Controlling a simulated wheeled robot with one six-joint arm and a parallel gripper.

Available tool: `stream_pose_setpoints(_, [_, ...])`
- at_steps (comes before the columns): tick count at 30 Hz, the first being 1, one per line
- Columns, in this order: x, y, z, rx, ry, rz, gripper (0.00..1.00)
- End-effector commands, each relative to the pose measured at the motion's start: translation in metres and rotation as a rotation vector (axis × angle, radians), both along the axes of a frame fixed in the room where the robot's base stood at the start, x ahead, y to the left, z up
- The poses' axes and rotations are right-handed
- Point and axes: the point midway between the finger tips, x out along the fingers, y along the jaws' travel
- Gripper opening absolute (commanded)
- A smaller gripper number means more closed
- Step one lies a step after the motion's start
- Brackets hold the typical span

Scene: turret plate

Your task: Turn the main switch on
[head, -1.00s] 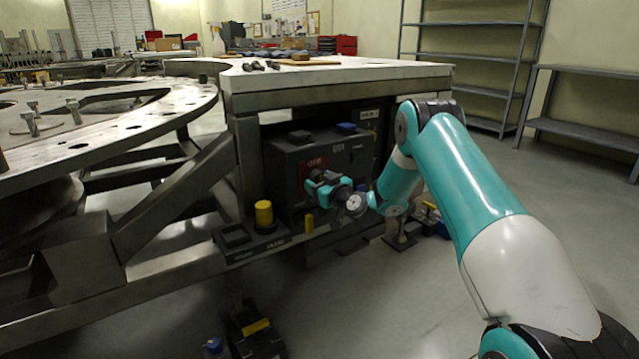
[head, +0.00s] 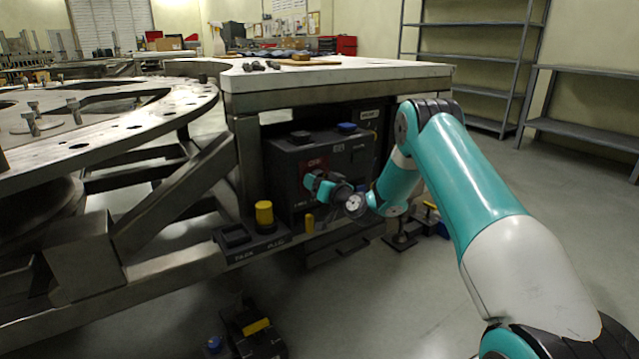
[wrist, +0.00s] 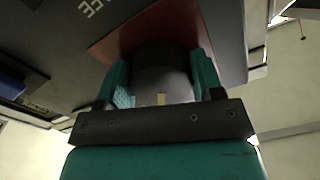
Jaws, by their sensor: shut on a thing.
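The main switch has a red plate (head: 309,164) on the front of a dark grey box (head: 352,164) under the work table. In the wrist view the red plate (wrist: 226,30) fills the upper middle, with a dark round knob (wrist: 160,72) in front of it. My gripper (wrist: 160,85) has its teal fingers on both sides of the knob and is shut on it. A small pale mark shows on the knob's near end. In the head view my gripper (head: 312,184) is at the red plate and hides most of the knob. The lettering on the plate is too small to read surely.
A yellow cylinder (head: 264,213) stands on a dark unit left of the box. A small yellow piece (head: 309,224) is below my gripper. The steel turret plate (head: 120,125) and its braces are at left.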

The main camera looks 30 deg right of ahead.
Motion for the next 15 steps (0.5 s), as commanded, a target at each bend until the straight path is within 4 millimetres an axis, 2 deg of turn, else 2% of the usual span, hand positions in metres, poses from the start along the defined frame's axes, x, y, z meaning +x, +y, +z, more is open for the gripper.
stream_pose_setpoints(15, [0.0001, 0.0011, 0.0033, 0.489, 0.015, -0.001, 0.37])
